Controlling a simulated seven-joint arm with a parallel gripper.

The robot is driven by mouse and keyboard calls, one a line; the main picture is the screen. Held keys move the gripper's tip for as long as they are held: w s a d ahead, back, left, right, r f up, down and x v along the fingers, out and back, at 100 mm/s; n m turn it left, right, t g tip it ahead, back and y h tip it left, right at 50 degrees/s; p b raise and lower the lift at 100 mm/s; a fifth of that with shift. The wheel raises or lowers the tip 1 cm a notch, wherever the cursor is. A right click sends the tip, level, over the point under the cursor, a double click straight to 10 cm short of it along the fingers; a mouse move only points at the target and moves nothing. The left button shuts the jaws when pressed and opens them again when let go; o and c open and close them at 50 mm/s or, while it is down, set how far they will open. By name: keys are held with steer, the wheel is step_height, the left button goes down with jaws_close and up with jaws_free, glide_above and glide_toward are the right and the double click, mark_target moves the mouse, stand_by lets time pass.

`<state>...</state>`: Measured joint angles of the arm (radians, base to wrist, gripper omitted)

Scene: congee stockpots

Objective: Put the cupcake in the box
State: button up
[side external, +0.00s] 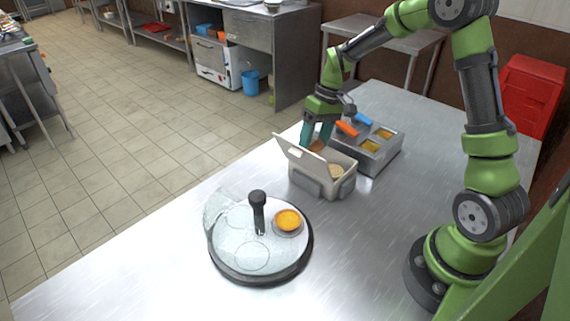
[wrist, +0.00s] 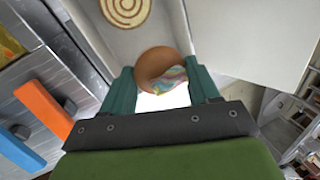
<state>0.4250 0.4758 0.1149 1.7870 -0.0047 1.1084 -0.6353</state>
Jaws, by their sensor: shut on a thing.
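The cupcake (wrist: 160,66) is brown with a multicoloured swirl and lies between the two teal fingers of my gripper (wrist: 161,82), which is shut on it. In the side view my gripper (side external: 316,140) points down at the far side of the box (side external: 322,185), and a brown bit of the cupcake (side external: 317,146) shows there. The box is pale, with its lid (side external: 302,158) raised open on the left. The wrist view shows the box interior (wrist: 150,32) around the cupcake's upper side. How high the cupcake is above the box floor I cannot tell.
A round spiral pastry (wrist: 125,10) lies in the box. A metal container (side external: 372,160) with food pans and orange and blue handles stands close behind. A round glass-covered tray (side external: 250,262) with a black knob and an orange-topped pastry (side external: 288,220) is in front. The right table is clear.

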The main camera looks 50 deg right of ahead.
steer(key=shift+f, duration=0.2)
stand_by(0.3)
steer(key=o, duration=1.1)
steer(key=shift+c, duration=1.4)
steer(key=shift+r, duration=0.15)
steer(key=shift+v, duration=2.4)
